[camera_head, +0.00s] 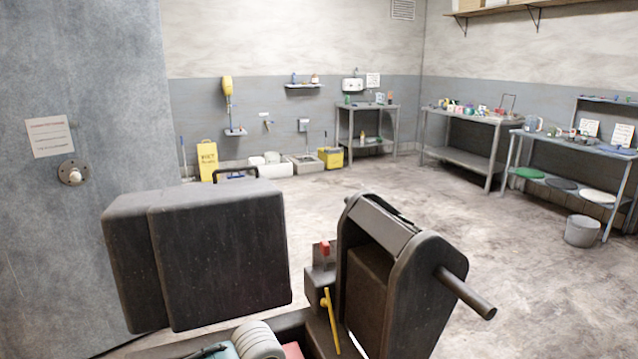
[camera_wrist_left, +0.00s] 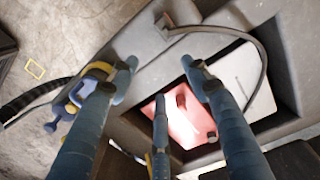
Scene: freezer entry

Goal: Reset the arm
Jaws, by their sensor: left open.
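My left gripper (camera_wrist_left: 165,85) shows in the left wrist view, with long blue-grey fingers spread apart and nothing held between them. Its fingers reach over a dark grey housing with a recess. A red block (camera_wrist_left: 170,122) and a pale flat panel (camera_wrist_left: 243,82) sit in the recess, behind the fingers. I cannot tell whether any finger touches them. In the head view, no left fingertips can be made out clearly; a ribbed pale part and a teal piece show at the bottom edge. My right gripper shows in neither view.
A large dark block (camera_head: 220,255) and a dark housing with a protruding bar (camera_head: 390,270) fill the near foreground. A grey wall panel (camera_head: 85,110) stands at left. Shelved tables (camera_head: 465,142) line the back right, with a bucket (camera_head: 583,231). Open concrete floor lies between.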

